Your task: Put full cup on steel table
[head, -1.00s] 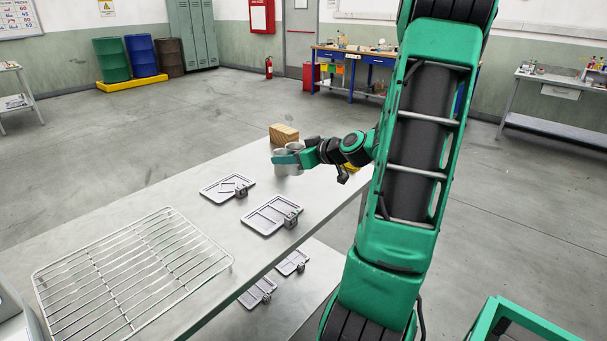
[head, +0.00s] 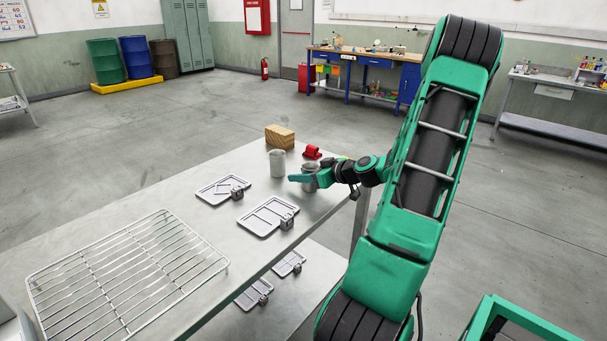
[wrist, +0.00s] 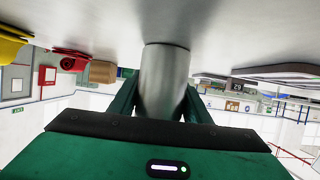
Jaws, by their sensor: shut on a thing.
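A grey metal cup (wrist: 165,80) stands upright between the green fingers of my gripper (head: 304,179), which is shut on it. In the head view this cup (head: 309,188) is partly hidden by the gripper. It is over the steel table (head: 180,167), near its right end. Its base is at or just above the tabletop; I cannot tell whether it touches. A second grey cup (head: 277,163) stands upright on the table, left of and behind the held one, apart from it. The inside of either cup is not clear, so I cannot tell which is full.
Two grey plates with fittings (head: 222,190) (head: 268,216) lie to the left. A wire rack (head: 125,268) covers the table's near-left part. Bare tabletop lies between these things.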

